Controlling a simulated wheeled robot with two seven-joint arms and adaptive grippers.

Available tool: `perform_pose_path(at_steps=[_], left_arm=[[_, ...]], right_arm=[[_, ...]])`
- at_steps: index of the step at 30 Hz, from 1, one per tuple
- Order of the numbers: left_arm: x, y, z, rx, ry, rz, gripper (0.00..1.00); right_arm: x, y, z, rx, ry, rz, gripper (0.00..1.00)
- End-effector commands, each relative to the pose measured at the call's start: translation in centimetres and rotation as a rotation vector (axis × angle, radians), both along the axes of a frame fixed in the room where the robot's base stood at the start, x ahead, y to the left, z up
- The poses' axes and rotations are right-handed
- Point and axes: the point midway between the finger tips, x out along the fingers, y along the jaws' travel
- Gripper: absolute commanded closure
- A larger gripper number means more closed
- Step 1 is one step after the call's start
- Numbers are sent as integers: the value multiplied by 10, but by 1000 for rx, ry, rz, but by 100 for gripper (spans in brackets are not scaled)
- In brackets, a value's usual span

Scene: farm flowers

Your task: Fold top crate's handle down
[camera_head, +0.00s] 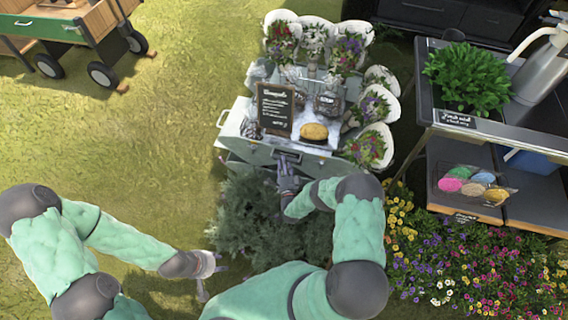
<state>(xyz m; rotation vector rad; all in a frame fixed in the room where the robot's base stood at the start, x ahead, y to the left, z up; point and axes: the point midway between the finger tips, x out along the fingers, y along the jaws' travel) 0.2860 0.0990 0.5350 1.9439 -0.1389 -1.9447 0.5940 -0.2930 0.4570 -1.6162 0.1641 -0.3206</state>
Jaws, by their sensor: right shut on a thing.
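The top crate (258,160) is grey-green and stands in the middle of the display, with a sign, a loaf-like item and jars on its top. My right gripper (287,164) is at the crate's front side, shut on what looks like its handle. The fingers cover most of the handle, so its exact angle is hard to tell. My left gripper (212,281) is low at the left, in front of the dark green bush, apart from the crate. Its fingers look spread, with nothing between them.
A bush (262,215) fills the space below the crate. White flower buckets (371,147) stand around its back and right. A dark shelf table (480,125) with a plant and can is at right, with flowers (480,260) below. Open grass lies left, with a wooden cart (75,35).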

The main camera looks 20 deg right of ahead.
Motion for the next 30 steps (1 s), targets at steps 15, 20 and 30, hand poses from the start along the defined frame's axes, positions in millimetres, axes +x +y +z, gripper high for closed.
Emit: perform_pose_path(at_steps=[15,20,30], left_arm=[[0,0,0,0,0,0,60],[0,0,0,0,0,0,60],[0,0,0,0,0,0,60]], right_arm=[[1,-1,1,-1,-1,-1,44],[1,-1,1,0,-1,-1,44],[-37,11,-5,2,3,-2,44]])
